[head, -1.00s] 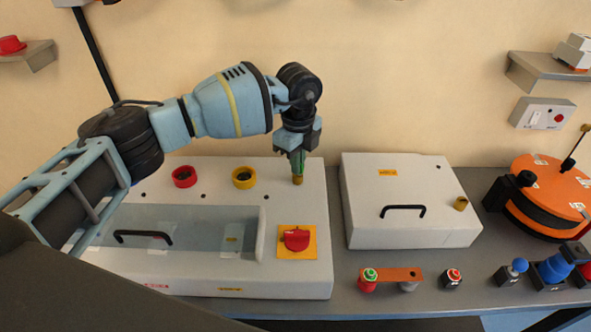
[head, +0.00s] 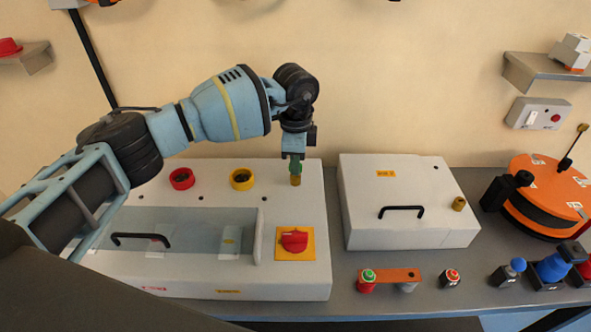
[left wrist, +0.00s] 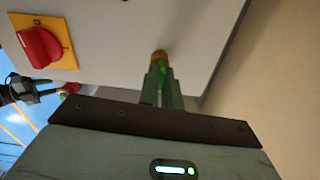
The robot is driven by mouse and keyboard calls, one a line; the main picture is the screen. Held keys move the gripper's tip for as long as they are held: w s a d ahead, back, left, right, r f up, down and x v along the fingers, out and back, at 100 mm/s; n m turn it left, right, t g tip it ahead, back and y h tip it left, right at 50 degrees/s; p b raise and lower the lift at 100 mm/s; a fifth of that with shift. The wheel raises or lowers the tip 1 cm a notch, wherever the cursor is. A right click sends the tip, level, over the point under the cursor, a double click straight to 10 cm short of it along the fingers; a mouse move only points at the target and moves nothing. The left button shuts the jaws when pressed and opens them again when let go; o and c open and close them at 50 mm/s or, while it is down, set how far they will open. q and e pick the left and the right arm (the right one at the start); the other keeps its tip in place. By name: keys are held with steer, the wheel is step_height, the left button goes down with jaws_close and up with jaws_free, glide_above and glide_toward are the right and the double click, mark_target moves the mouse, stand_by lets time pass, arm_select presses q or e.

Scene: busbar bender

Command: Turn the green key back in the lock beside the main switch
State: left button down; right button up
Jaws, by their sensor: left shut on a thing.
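The green key (left wrist: 163,74) stands in the brass lock (head: 296,181) on the top of the white machine box, behind the main switch. The lock also shows in the left wrist view (left wrist: 160,55). My left gripper (head: 296,168) points down over the lock and is shut on the key; its fingers hide most of the key. The main switch is a red knob (head: 294,240) on a yellow plate; its knob also shows in the left wrist view (left wrist: 38,47). My right gripper is not seen in the head view.
The machine box (head: 190,291) has a clear cover with a black handle, and red (head: 181,179) and yellow (head: 242,179) rings. A second white box (head: 375,215) with a handle stands to the right. Buttons (head: 451,278) and an orange round device (head: 548,190) lie further right.

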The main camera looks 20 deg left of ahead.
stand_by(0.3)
arm_select(q)
steer(key=n, duration=0.3)
steer(key=shift+n, duration=0.4)
steer(key=c, duration=1.5)
jaws_free()
